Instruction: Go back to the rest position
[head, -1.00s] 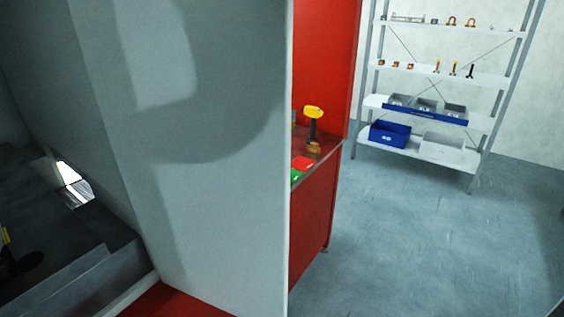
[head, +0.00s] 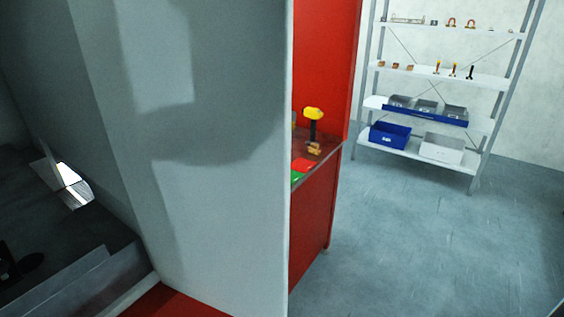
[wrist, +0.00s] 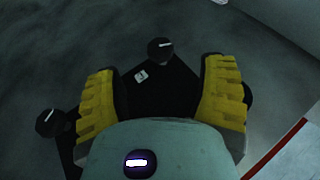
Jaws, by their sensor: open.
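My gripper (wrist: 163,100) shows in the wrist view with its two yellow ribbed fingers spread wide apart. It is open, and nothing is between the fingertips. Behind and between the fingers is a black base with dark round wheels, over a dark grey floor. In the head view the fingers cannot be made out; the far left is dark.
A grey panel (head: 215,210) stands close in the head view. Behind it is a red workbench (head: 313,225) with a yellow-headed tool (head: 313,114). A white shelf rack (head: 440,70) holds tools and bins, including a blue bin (head: 389,136). The floor (head: 420,235) before it is clear.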

